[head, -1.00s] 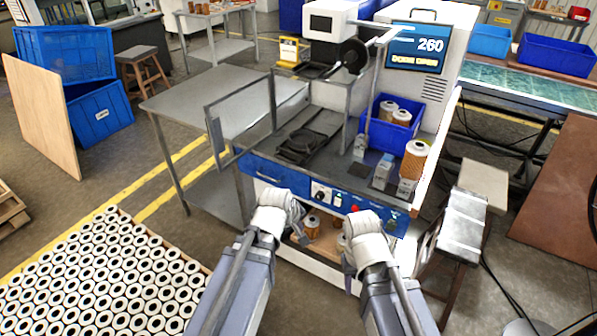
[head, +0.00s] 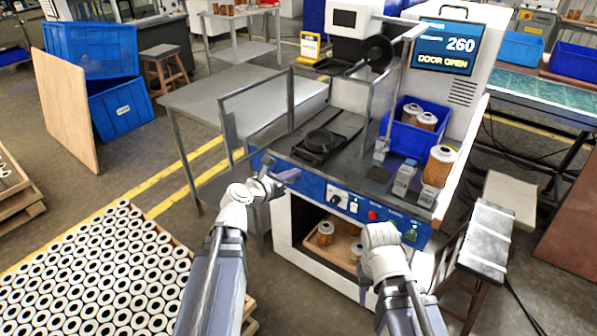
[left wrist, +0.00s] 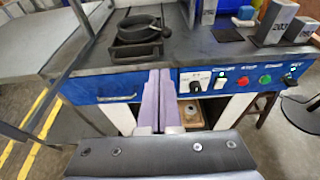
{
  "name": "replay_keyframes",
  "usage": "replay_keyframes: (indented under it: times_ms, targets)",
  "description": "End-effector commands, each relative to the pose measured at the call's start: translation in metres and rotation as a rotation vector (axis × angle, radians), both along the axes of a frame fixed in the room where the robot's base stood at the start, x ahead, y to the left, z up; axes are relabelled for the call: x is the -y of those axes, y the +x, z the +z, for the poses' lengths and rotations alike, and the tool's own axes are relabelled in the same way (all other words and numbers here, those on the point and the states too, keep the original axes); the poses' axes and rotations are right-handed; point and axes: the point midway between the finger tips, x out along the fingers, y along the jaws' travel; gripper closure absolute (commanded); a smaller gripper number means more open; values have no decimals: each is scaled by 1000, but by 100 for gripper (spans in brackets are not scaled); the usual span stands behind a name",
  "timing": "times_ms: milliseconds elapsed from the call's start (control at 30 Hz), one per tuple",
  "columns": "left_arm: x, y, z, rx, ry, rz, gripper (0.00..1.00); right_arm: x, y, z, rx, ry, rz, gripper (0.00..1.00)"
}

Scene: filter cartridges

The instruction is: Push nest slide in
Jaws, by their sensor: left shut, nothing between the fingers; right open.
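The nest slide (head: 318,142) is a dark plate with a round black nest on the machine's grey top, near the front edge. Its nest (left wrist: 138,28) also shows in the left wrist view, looking empty. My left gripper (head: 289,177) is shut and empty at the blue front panel, just in front of the slide. In the left wrist view its purple fingers (left wrist: 159,82) are together, pointing toward the panel below and right of the nest; contact cannot be told. My right gripper (head: 380,234) is low before the machine's right front, its fingers hidden behind the wrist.
The framed door (head: 226,135) stands open left of the slide; the screen (head: 443,50) reads "DOOR OPEN". A blue bin (head: 399,142) with cartridges and a cartridge (head: 440,163) on a block stand to the right. Buttons and a knob (head: 335,197) line the front panel.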

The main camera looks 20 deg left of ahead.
Motion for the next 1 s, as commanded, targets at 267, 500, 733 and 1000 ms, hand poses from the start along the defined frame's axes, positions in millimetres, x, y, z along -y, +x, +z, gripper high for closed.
replay_keyframes:
  times_ms: [267, 500, 733, 1000]
  targets:
    - [19, 56, -21, -1, 1, -4, 100, 0, 0, -21, 0, 0, 0, 50]
    - [32, 92, -25, 0, 2, -3, 100, 0, 0, -24, 0, 0, 0, 50]
    - [39, 108, -25, 0, 2, -3, 100, 0, 0, -24, 0, 0, 0, 50]
    - [40, 110, -25, 0, 2, -2, 100, 0, 0, -24, 0, 0, 0, 50]
